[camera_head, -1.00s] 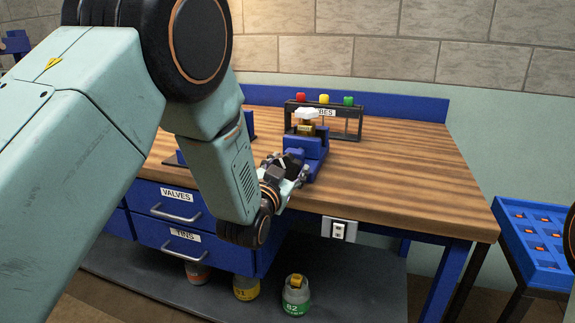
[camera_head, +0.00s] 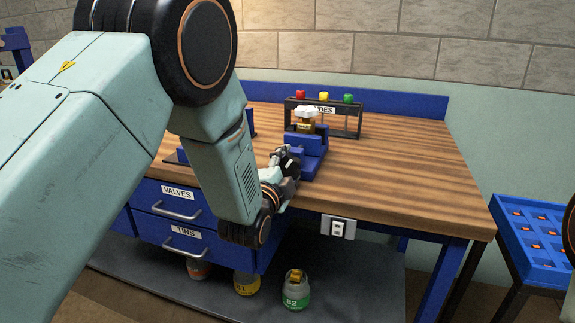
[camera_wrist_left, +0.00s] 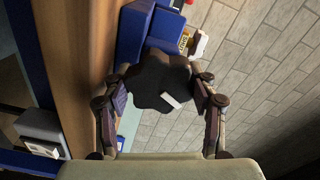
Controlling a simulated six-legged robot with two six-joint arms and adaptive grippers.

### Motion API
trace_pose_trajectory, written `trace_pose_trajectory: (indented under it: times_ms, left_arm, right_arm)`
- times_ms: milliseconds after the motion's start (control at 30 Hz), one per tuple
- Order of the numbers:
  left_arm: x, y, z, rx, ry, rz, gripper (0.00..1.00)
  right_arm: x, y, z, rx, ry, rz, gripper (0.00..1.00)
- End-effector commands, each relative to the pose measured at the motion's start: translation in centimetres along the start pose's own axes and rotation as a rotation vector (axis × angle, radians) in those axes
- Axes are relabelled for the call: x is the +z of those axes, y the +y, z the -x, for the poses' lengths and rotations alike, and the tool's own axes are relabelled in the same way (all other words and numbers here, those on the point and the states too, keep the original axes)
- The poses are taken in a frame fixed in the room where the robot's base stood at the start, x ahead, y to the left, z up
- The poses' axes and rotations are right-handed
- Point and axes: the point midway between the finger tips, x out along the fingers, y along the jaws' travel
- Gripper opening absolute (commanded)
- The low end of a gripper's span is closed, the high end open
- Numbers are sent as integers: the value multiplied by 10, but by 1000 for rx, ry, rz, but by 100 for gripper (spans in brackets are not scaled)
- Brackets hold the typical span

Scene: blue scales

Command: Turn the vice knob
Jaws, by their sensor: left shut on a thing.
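The blue vice (camera_head: 312,160) stands at the front edge of the wooden workbench. It also shows in the left wrist view (camera_wrist_left: 135,30). A brass piece with a white lobed top (camera_head: 305,113) sits in the vice jaws. The black, lobed vice knob (camera_wrist_left: 155,75) with a white mark is between the fingers of my left gripper (camera_wrist_left: 160,100). My left gripper is shut on this knob, one finger on each side. In the head view my left gripper (camera_head: 285,170) reaches the front of the vice. My right gripper is not in view.
A black rack (camera_head: 345,122) with red, yellow and green knobs stands behind the vice. Drawers labelled VALVES and TINS (camera_head: 185,225) are below the workbench (camera_head: 410,180). A wall switch (camera_head: 338,228) is on the bench front. A blue tray (camera_head: 515,225) stands at the right.

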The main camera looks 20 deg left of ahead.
Motion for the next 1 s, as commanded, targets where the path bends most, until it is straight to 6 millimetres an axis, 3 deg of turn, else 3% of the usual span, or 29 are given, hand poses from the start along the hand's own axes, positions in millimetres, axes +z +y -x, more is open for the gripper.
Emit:
trace_pose_trajectory:
  times_ms: [500,1000]
  left_arm:
    - [0,2,0,2,3,-411,27]
    - [0,3,1,4,3,-546,27]
  right_arm:
    - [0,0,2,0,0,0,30]
    - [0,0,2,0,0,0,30]
